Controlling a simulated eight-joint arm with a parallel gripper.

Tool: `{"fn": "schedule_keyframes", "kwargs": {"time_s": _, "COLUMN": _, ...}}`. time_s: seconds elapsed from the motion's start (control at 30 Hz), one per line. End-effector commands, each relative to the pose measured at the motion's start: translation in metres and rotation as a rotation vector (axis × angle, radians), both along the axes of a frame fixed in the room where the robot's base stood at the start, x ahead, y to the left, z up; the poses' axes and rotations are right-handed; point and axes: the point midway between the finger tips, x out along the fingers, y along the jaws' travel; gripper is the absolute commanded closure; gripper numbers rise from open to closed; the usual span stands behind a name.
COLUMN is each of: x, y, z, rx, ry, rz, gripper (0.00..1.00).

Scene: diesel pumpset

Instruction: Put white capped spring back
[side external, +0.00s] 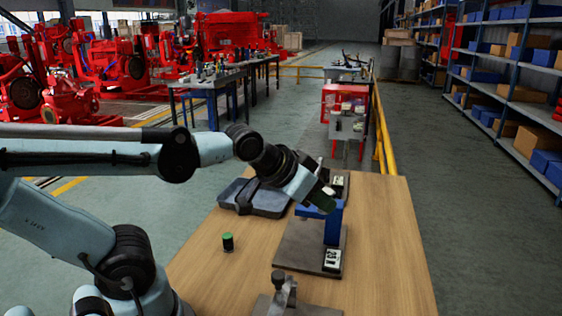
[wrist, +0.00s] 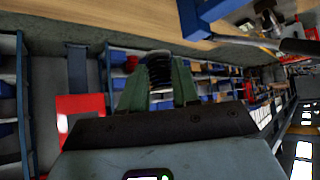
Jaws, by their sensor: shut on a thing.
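My gripper (wrist: 158,85) has green fingers and is shut on a dark coiled spring (wrist: 159,70) in the wrist view. No white cap can be made out on the spring from here. In the side external view my gripper (side external: 323,202) is tilted down to the right, at the top of a blue stand (side external: 333,226) on a grey base plate (side external: 300,245). The held spring is hidden there by the fingers and the stand. I cannot tell whether it touches the stand. The stand also shows in the wrist view (wrist: 195,18), at the top.
A dark tray (side external: 262,199) lies behind on the wooden table (side external: 385,250). A black piece with a green top (side external: 228,242) stands left of the base plate. A metal fixture (side external: 284,288) is at the front. Number cards (side external: 332,260) mark the stations. The table's right side is clear.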

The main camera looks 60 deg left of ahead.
Motion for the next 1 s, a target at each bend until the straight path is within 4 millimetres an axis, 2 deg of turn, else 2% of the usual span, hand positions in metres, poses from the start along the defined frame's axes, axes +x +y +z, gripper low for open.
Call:
{"fn": "schedule_keyframes", "kwargs": {"time_s": 0.27, "x": -0.002, "y": 0.01, "z": -0.019, "rx": 0.003, "ry": 0.001, "rz": 0.173, "gripper": 0.9}}
{"fn": "schedule_keyframes", "kwargs": {"time_s": 0.47, "x": -0.006, "y": 0.022, "z": -0.033, "rx": 0.003, "ry": -0.001, "rz": 0.367, "gripper": 0.9}}
{"fn": "schedule_keyframes", "kwargs": {"time_s": 1.0, "x": -0.022, "y": 0.064, "z": -0.06, "rx": 0.002, "ry": -0.002, "rz": 1.112, "gripper": 0.9}}
